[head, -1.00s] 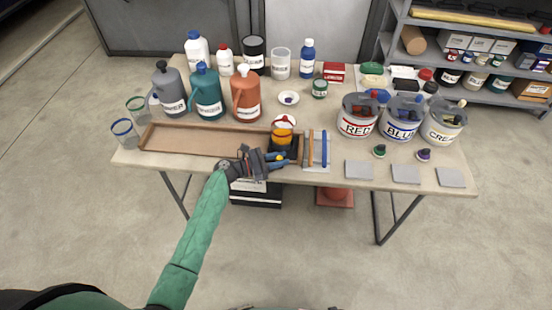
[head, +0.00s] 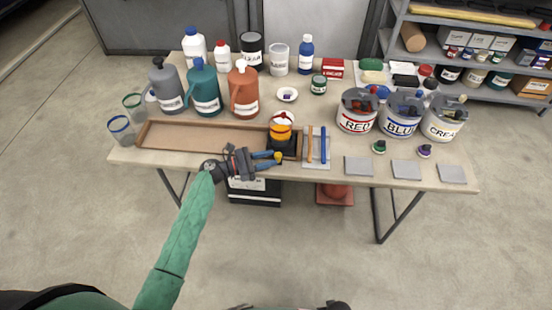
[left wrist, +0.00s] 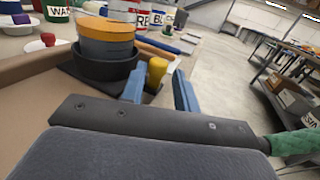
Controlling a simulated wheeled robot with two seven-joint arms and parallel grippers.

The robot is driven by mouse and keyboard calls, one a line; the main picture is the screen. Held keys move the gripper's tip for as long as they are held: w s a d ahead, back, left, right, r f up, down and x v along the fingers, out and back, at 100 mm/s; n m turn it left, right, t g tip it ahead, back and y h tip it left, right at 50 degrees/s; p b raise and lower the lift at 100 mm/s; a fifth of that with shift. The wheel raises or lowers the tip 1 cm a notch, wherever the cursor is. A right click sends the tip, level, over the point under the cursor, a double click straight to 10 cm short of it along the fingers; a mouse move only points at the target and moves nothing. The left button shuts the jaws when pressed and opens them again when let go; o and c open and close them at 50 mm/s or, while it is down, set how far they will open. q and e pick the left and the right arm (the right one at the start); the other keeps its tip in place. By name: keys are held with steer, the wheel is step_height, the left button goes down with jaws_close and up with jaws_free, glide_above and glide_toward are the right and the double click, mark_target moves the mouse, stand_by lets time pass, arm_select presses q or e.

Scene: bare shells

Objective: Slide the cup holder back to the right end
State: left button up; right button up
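The cup holder (head: 291,152) is a black block at the right end of a long, shallow wooden tray (head: 190,126). An orange cup with a dark band (head: 281,131) stands upright in it; holder and cup (left wrist: 107,40) also show in the left wrist view. A yellow knob (left wrist: 157,70) is at the holder's near side. My left gripper (head: 271,160) is at the tray's front edge beside the holder. Its blue fingers (left wrist: 158,90) are apart, with the knob between or just beyond their tips and visible gaps. My right gripper is not in view.
Jugs (head: 205,90) and bottles stand behind the tray. Glasses (head: 122,130) are at its left end. A board with orange and blue sticks (head: 316,147) lies close right of the holder. Paint buckets (head: 357,112) stand further right. The tray left of the holder is empty.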

arm_select(q)
steer(key=shift+b+v, duration=0.4)
steer(key=shift+v, duration=1.15)
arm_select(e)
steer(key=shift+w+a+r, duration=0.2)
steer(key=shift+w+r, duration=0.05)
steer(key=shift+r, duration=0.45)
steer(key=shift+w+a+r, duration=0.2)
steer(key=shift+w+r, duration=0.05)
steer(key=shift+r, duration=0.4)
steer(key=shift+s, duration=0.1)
